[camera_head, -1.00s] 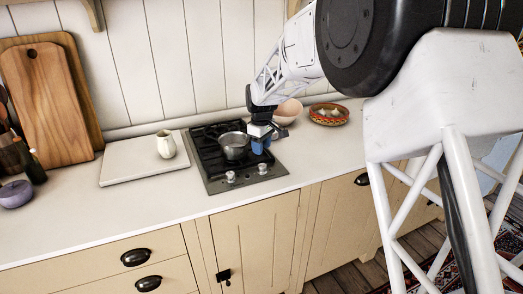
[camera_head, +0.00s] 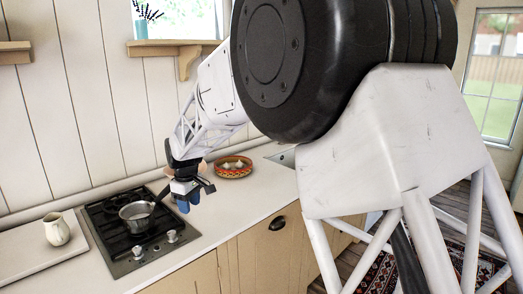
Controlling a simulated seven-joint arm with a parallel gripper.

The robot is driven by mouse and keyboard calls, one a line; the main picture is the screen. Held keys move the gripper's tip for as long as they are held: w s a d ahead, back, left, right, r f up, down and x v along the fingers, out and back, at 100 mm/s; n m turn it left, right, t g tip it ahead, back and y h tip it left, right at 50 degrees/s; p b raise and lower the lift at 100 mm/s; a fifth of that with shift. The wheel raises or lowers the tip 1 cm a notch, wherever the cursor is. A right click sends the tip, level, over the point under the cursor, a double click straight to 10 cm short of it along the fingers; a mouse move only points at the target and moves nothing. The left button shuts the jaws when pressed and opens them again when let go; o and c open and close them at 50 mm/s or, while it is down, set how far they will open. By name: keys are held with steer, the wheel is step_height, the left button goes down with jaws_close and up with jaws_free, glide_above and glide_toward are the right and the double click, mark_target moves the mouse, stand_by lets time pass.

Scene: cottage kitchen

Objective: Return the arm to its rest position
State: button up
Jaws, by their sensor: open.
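My gripper (camera_head: 189,201) hangs at the end of my white and black arm, to the right of the stovetop and above the counter. Blue parts show at its fingertips. The jaws are open, and I see nothing held between them. My arm reaches from the upper middle of the view down and left to the counter. It is bent and extended over the counter.
A metal pot (camera_head: 134,222) stands on the black stovetop (camera_head: 122,268), left of my gripper. A cream jug (camera_head: 56,229) stands farther left on a pale board. A patterned bowl (camera_head: 233,170) sits behind and right. A wooden shelf (camera_head: 165,48) is on the wall above.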

steer(key=s+d+r+m, duration=0.25)
steer(key=s+d, duration=0.35)
steer(key=d, duration=0.3)
steer(key=s+d+r+m+t, duration=0.15)
steer(key=s+d+r, duration=0.3)
steer(key=d, duration=0.45)
steer(key=s+d+r+m, duration=0.3)
steer(key=s+d, duration=0.4)
steer(key=d, duration=0.2)
steer(key=s+d+f+m, duration=0.2)
steer(key=s+d, duration=0.5)
steer(key=s, duration=0.5)
steer(key=s+d+f+m, duration=0.2)
steer(key=s+d+m, duration=0.2)
steer(key=s+d, duration=0.4)
steer(key=s, duration=0.3)
steer(key=shift+s+f+m+t, duration=0.3)
steer(key=shift+s+m+t, duration=0.05)
steer(key=shift+s+m, duration=0.05)
